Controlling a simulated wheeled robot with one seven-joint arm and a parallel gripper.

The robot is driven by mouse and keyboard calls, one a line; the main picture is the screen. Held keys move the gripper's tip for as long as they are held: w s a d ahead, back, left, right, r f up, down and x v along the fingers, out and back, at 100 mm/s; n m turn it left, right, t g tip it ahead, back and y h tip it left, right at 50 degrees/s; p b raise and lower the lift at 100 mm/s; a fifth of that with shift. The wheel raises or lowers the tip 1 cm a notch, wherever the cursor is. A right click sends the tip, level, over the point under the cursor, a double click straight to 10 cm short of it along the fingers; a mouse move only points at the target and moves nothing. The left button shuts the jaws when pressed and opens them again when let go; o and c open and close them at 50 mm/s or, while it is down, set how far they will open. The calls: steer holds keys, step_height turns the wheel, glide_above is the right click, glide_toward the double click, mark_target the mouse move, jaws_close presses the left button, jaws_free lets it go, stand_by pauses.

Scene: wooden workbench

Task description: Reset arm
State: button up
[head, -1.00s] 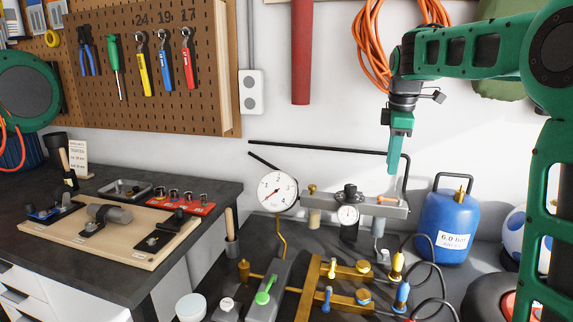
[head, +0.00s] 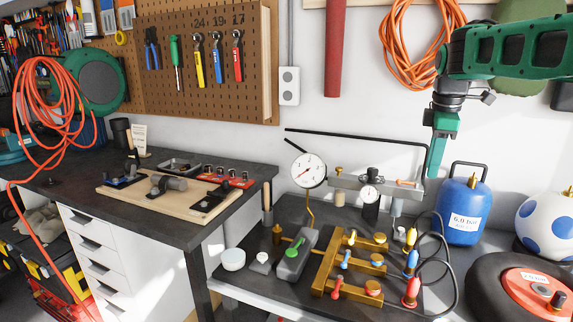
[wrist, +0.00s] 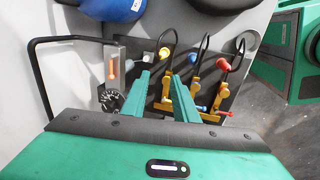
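My gripper (head: 434,172) hangs down from the green arm at the right of the head view, in front of the white wall. It is above and behind the grey gauge bar (head: 345,183), left of the blue 6.0 bar tank (head: 463,212). In the wrist view my gripper (wrist: 160,76) shows two green fingers apart with nothing between them. Below it lies the brass manifold (head: 350,264) with yellow, blue and red handles; the manifold's brass parts also show in the wrist view (wrist: 182,98).
Black hoses loop at the manifold's right. An orange cable coil (head: 405,45) hangs on the wall.

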steer(key=s+d+f+m, duration=0.1)
steer(key=s+f+m, duration=0.5)
steer(key=s, duration=0.7)
steer(key=s+d+f+m+g, duration=0.1)
steer(key=s+f+m, duration=0.5)
steer(key=s, duration=0.7)
steer(key=s+d+f+m+g+y, duration=0.1)
steer(key=s+f+m, duration=0.5)
steer(key=s, duration=0.7)
steer(key=shift+s+f+m, duration=0.2)
steer(key=shift+s+m, duration=0.05)
steer(key=shift+m, duration=0.65)
steer(key=shift+w+f, duration=0.2)
steer(key=shift+w, duration=0.4)
steer(key=shift+o, duration=0.5)
